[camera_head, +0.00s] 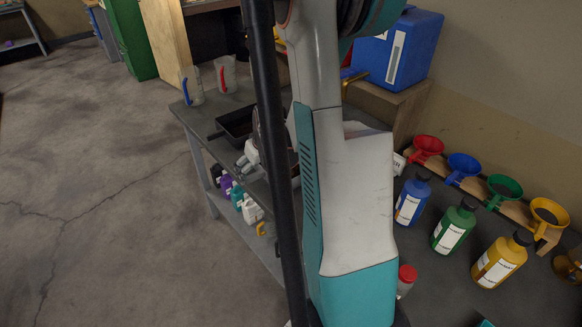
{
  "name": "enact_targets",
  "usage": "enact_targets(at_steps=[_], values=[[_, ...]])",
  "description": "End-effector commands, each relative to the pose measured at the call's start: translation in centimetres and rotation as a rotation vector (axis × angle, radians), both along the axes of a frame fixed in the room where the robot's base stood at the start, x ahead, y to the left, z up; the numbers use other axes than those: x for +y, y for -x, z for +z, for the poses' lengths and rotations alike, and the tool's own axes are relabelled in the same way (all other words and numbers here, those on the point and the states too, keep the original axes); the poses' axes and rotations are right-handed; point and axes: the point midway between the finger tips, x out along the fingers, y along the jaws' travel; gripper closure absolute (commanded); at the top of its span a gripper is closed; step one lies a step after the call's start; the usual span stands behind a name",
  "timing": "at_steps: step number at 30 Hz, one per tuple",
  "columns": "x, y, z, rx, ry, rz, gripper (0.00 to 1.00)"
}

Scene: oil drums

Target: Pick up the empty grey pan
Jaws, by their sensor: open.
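A dark grey, shallow rectangular pan (237,122) lies on the grey workbench, left of my arm. The inside that shows looks dark, and I see nothing in it; my arm and the black pole hide its right part. My gripper (243,163) is just in front of the pan, low over the bench's front edge, and is open. It is small in view and partly hidden by the pole. I see no pan in it, and I cannot tell whether it touches the pan.
Two clear jugs, one with a blue handle (191,88) and one with a red handle (225,75), stand behind the pan. Blue (411,200), green (454,229) and yellow (499,262) bottles stand right, before coloured funnels. The left floor is clear.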

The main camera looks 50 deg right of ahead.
Motion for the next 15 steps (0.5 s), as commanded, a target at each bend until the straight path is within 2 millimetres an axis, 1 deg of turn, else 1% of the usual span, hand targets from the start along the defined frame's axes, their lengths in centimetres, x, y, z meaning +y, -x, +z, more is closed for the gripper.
enact_targets(at_steps=[5, 12, 15], values=[[-0.1, -0.4, -0.9, 0.0, 0.0, 0.0, 0.11], [-0.8, -2.0, -4.0, 0.0, 0.0, 0.0, 0.11], [-0.8, -2.3, -4.8, 0.0, 0.0, 0.0, 0.11]])
